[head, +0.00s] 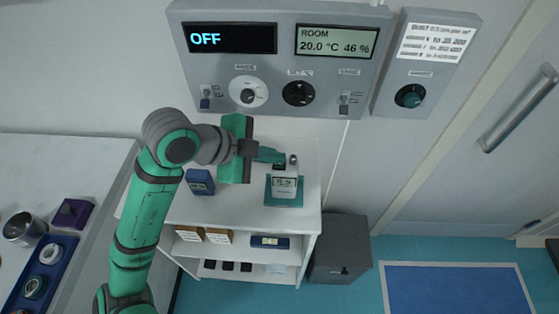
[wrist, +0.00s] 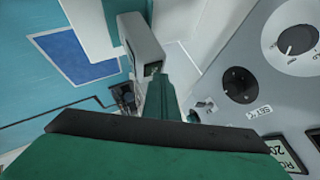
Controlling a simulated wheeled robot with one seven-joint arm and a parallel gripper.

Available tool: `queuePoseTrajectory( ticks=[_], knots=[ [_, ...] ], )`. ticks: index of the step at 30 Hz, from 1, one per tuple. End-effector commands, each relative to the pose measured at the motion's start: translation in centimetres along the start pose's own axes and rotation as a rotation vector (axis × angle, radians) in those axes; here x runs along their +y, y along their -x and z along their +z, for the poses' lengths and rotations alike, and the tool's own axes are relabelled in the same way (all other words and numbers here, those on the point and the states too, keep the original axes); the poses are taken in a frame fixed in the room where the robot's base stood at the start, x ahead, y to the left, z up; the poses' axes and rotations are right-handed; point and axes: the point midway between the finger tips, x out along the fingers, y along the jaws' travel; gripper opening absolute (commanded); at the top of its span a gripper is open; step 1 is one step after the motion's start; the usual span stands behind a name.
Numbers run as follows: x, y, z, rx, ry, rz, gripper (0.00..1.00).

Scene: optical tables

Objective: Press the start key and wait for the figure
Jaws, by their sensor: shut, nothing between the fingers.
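A small pale instrument (head: 285,187) with a teal base stands on top of the white shelf unit. Its front display carries dark figures, which look like 6.9 but are too small to read surely. My gripper (head: 279,156) is shut and empty, its tip at the instrument's upper edge beside a small dark knob (head: 293,159). In the wrist view my shut fingers (wrist: 156,75) reach towards a pale box (wrist: 140,38), which seems to be the instrument. I cannot tell whether the tip touches it. The start key cannot be made out and may be hidden by my fingers.
A wall panel (head: 284,72) above shows OFF and ROOM 20.0 °C 46 %, with dials and switches. A smaller panel (head: 425,70) hangs right. A blue block (head: 200,182) stands left on the shelf unit (head: 240,212). A grey cabinet (head: 341,248) stands beside it.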

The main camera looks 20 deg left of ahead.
Motion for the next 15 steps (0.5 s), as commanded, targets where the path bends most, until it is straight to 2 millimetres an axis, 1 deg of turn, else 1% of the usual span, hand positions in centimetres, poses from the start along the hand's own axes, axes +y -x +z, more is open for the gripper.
queuePoseTrajectory(
  ticks=[7,15],
  knots=[
    [-0.1,0.2,-0.1,-0.001,-0.001,0.0,0.0],
    [-0.8,1.1,-0.8,-0.001,-0.001,0.001,0.0]
  ],
)
